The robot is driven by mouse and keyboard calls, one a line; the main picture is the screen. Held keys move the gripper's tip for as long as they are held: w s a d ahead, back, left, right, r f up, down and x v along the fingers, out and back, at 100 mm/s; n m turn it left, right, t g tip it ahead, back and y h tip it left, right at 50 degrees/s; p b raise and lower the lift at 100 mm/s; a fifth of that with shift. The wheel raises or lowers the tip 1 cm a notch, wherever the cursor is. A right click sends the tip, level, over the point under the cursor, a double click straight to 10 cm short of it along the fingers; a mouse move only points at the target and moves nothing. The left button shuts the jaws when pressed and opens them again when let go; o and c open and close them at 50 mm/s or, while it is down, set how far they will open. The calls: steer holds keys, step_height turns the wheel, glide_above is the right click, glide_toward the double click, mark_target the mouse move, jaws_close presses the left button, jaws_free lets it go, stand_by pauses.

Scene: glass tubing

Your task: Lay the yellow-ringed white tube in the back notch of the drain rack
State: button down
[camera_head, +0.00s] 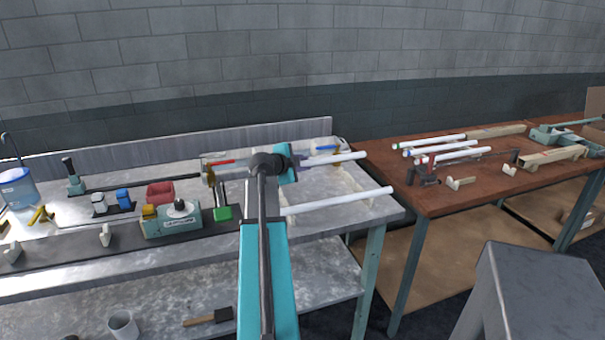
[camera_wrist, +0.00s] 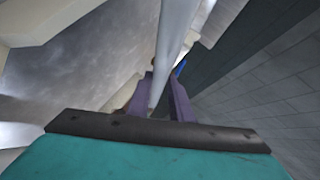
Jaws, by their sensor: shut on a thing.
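My gripper (camera_head: 299,162) is shut on a white tube (camera_head: 338,159) above the back part of the left bench. The tube lies nearly level and sticks out to the right of the jaws. In the wrist view the purple fingers (camera_wrist: 162,100) close around the tube (camera_wrist: 174,40). Its yellow ring cannot be made out. The pale drain rack (camera_head: 343,203) stands at the bench's right end, below the held tube. Another white tube (camera_head: 345,200) lies across its front. The back notch is not clear in either view.
A blue-marked item (camera_head: 325,148) is behind the held tube. The brown table (camera_head: 440,195) on the right holds several white tubes (camera_head: 433,139). A gap separates the tables.

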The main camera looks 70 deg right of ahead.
steer(key=shift+f+p, duration=0.3)
steer(key=shift+f, duration=1.55)
steer(key=shift+f+b, duration=0.5)
steer(key=shift+b, duration=0.45)
steer(key=c, duration=1.6)
jaws_free()
steer(key=shift+r+p, duration=0.3)
steer(key=shift+p, duration=0.2)
steer(key=shift+r+p, duration=0.35)
steer(key=shift+p, duration=0.2)
steer(key=shift+w+a, duration=0.1)
steer(key=shift+a, duration=0.25)
steer(key=b+v, duration=0.2)
steer(key=v, duration=0.9)
steer(key=shift+a, duration=0.1)
